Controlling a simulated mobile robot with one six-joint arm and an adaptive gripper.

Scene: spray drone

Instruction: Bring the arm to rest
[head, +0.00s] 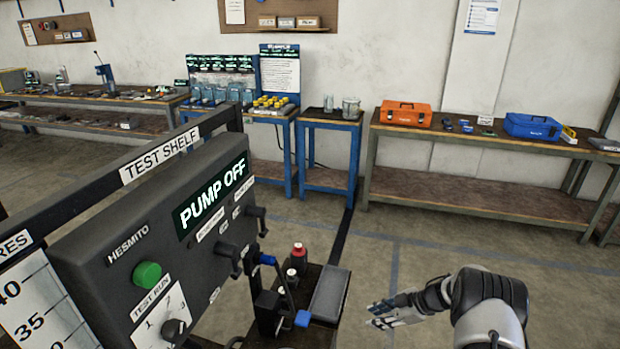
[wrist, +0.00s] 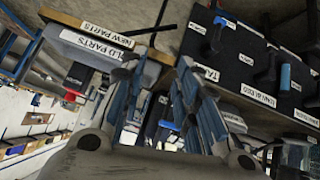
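My gripper (head: 384,313) shows at the lower right of the head view, at the end of my grey and black arm. It is in the air to the right of the dark bench with the valves. In the wrist view the two blue-grey fingers of my gripper (wrist: 165,78) stand apart, with background showing between them. I see nothing held between them. The fingers look clear of the trays and panels around them.
A panel (head: 120,235) reading PUMP OFF stands at left, with a green button (head: 147,275). A red-capped bottle (head: 299,258) and grey tray (head: 330,293) are left of my gripper. A long table (head: 480,142) is behind. Floor at right (head: 560,265) is clear.

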